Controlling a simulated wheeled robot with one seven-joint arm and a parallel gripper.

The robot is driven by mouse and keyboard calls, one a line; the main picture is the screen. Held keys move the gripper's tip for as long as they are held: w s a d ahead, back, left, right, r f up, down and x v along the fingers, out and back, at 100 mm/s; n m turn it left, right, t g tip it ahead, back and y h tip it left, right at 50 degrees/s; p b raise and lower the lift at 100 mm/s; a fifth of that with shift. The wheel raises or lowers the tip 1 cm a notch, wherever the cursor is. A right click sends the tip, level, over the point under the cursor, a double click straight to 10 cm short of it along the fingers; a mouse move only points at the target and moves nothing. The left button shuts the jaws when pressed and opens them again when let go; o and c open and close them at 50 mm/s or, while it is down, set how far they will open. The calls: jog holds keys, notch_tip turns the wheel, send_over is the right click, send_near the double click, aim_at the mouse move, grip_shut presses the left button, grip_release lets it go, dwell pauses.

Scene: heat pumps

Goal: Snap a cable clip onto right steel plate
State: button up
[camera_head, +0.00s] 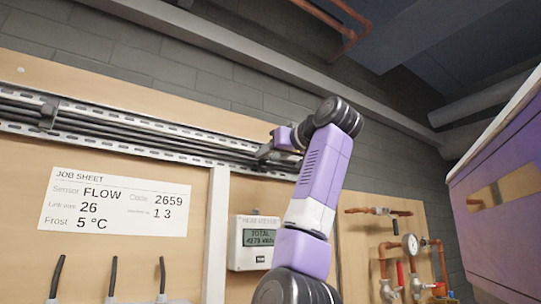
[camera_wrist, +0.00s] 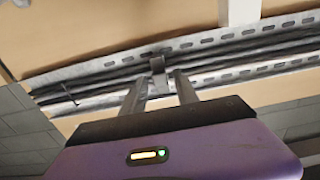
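My gripper (camera_wrist: 159,78) points at the cable run in the wrist view. Its two grey fingers stand apart. A small dark grey clip (camera_wrist: 157,65) sits at the cables between and just beyond the fingertips, with gaps showing on both sides. I cannot tell whether it is fully seated. In the head view my gripper (camera_head: 266,151) is at the right part of the cable run, partly hidden by my arm. Another grey clip (camera_head: 48,113) sits around the cables at the far left. Black cables (camera_head: 120,130) run between slotted steel strips (camera_head: 140,149). I cannot single out the right steel plate.
A job sheet (camera_head: 115,205) and a meter box (camera_head: 255,242) are on the wooden board below the rail. A white post (camera_head: 217,235) stands between them. Copper pipes with a gauge (camera_head: 411,244) are at lower right. A purple and white unit (camera_head: 500,200) juts in at right.

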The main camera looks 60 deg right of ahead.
jog(key=b+v, duration=0.6)
jog(key=v, duration=0.8)
dwell(0.9)
dwell(0.5)
